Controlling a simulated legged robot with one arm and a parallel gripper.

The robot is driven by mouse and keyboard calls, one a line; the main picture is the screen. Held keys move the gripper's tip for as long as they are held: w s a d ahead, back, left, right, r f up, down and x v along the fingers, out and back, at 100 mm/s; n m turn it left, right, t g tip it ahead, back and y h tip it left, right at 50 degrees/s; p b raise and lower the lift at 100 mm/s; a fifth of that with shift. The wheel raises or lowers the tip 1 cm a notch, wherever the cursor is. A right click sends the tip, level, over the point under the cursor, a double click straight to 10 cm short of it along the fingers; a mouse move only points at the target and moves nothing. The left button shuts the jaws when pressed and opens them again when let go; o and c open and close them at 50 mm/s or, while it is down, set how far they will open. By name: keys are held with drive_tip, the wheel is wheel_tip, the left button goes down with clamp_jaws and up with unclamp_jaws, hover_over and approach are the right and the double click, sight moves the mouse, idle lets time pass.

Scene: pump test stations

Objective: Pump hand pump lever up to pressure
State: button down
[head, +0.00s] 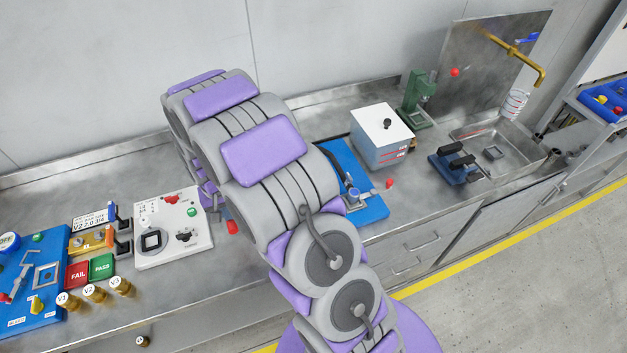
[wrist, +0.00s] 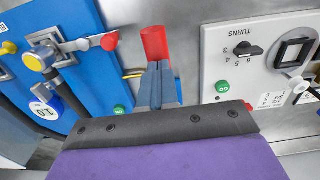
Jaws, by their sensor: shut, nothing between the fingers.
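A red grip (wrist: 155,42), seemingly the hand pump lever's end, shows at the fingertips of my gripper (wrist: 157,72) in the wrist view. It also shows in the head view as a red piece (head: 232,227) beside my arm. My gripper is shut with nothing between its fingers. The fingers overlap the near end of the red grip; I cannot tell whether they touch. The blue station panel (wrist: 45,25) lies left of the grip in the wrist view, and its right part (head: 371,210) shows in the head view. My arm hides the lever's shaft and pivot.
A white panel (head: 146,205) with a TURNS knob (wrist: 247,49) lies close beside the grip. A red-tipped handle (wrist: 109,41) and gauge (wrist: 47,110) are on the blue panel. A white box (head: 383,135) and green press (head: 418,98) stand behind. The sink (head: 515,150) is at right.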

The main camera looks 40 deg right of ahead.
wheel_tip(320, 180, up, 8)
drive_tip(key=p, duration=0.2)
drive_tip(key=shift+r, duration=0.25)
idle(0.4)
idle(0.4)
drive_tip(key=shift+r+p, duration=0.95)
drive_tip(key=shift+r, duration=1.55)
